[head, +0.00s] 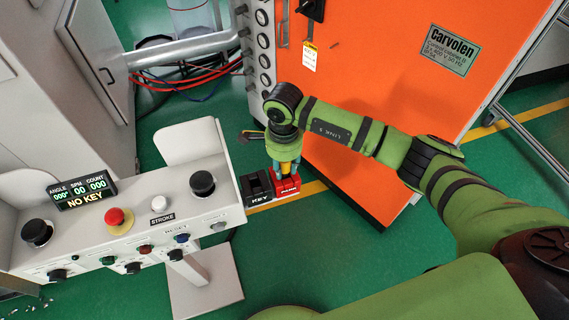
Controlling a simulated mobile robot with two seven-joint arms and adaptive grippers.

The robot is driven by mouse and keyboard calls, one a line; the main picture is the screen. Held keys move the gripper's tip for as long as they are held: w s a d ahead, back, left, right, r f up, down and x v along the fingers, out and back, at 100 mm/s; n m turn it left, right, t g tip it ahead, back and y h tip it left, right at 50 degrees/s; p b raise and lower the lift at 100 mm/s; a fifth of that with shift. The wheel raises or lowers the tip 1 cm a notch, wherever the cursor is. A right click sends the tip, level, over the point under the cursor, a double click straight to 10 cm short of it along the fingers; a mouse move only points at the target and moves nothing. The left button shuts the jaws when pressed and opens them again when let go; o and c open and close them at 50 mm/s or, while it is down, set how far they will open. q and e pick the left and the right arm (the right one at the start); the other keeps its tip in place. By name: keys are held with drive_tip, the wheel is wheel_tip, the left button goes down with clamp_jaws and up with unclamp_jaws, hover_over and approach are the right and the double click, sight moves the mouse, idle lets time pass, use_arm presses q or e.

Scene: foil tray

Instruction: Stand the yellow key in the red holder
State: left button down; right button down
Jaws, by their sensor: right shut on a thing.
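The red holder (287,184), with white lettering on its front, sits beside a black holder (257,188) marked KEY. My right gripper (286,171) points down directly over the red holder. It is shut on the yellow key (286,167), of which only a small yellow patch shows between the fingers. The key's lower end is hidden, so I cannot tell whether it is inside the red holder or just above it. My left gripper is not in view.
A control console (130,220) with buttons, knobs and a display reading NO KEY (84,201) stands at left. A large orange cabinet (400,110) stands behind my right arm. Green floor with a yellow line lies below.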

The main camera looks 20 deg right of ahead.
drive_tip(key=shift+f, duration=0.1)
drive_tip(key=c, duration=0.8)
unclamp_jaws()
drive_tip(key=shift+c, duration=0.2)
wheel_tip(320, 180, up, 12)
drive_tip(key=shift+s, duration=0.1)
drive_tip(key=shift+f, duration=0.1)
